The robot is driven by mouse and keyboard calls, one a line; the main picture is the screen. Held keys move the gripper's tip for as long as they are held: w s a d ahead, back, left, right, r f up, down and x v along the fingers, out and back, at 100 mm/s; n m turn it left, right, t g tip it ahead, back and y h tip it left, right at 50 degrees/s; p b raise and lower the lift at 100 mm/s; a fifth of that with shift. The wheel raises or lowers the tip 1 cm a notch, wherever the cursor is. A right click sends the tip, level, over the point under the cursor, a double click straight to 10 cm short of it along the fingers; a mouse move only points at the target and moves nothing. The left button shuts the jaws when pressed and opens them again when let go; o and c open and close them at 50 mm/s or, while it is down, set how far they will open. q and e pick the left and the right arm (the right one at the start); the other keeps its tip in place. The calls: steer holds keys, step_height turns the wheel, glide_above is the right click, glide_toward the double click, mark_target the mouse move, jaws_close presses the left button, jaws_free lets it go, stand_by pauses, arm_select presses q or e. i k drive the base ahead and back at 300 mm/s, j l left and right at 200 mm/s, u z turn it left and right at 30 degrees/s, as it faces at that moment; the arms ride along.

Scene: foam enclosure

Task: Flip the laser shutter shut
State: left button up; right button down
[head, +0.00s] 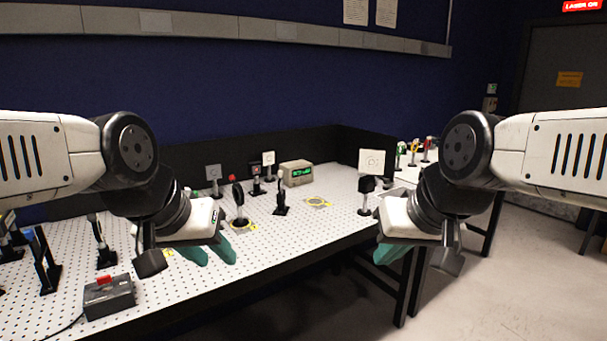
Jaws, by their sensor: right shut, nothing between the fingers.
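A dark grey box (108,298) with a red switch or lever (104,280) on top sits at the front left of the perforated optical table (180,300). I cannot tell for sure whether it is the laser shutter or which way its red part is set. My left gripper (209,253) has teal fingers a little apart, above the table to the right of the box, and looks open and empty. My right gripper (390,253) is shut and empty near the table's right front edge. A red sign (581,6) at the top right reads "LASER ON".
Several post-mounted optics stand on the table, including a black round mount (239,205), a black post (281,198) and a white card (371,162). A meter with a green display (297,173) stands at the back. Yellow markings (319,202) lie on the tabletop. Floor at right is clear.

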mark_target(28, 234)
steer(key=l+u, duration=0.1)
steer(key=l, duration=0.35)
steer(key=u, duration=1.8)
steer(key=i+j+u, duration=0.35)
steer(key=i+j, duration=0.05)
steer(key=i, duration=0.05)
